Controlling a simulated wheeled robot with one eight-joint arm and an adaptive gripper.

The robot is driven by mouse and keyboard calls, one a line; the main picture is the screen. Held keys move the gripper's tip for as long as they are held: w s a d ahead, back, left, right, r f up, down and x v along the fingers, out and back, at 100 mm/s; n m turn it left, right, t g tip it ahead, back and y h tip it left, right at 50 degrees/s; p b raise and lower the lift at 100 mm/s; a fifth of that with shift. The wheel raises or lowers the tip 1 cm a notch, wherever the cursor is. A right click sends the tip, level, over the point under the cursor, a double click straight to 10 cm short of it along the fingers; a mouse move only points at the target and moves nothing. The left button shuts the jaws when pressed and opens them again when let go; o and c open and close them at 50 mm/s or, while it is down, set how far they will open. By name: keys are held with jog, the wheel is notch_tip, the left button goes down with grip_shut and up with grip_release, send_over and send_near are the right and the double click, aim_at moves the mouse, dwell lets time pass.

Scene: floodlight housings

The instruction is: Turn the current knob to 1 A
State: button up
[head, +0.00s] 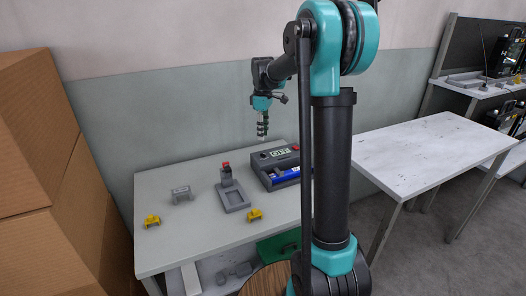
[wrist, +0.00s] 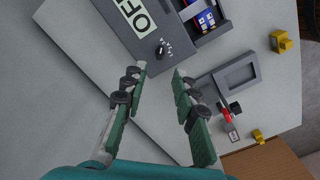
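The current knob is a small black dial (wrist: 161,51) with white marks beside it, on the dark grey power unit (wrist: 112,22). Its exact setting is too small to read. The unit carries a sign reading OFF (wrist: 134,13); it stands on the grey table (head: 183,246) in the head view, where the unit (head: 283,155) also shows. My gripper (wrist: 160,72) is open and empty in the wrist view, its green fingers pointing toward the knob, apart from it.
A grey tray fixture (wrist: 236,75) with a red-topped part (wrist: 227,115) stands beside the unit. Two yellow clamps (head: 152,220) (head: 255,214) and a grey bracket (head: 181,194) lie on the table. Cardboard boxes (head: 35,130) stand left; a bare white table (head: 432,150) stands right.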

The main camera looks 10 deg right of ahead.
aim_at(263, 154)
notch_tip(263, 154, down, 9)
jog(key=shift+r, duration=0.1)
dwell(0.4)
grip_shut()
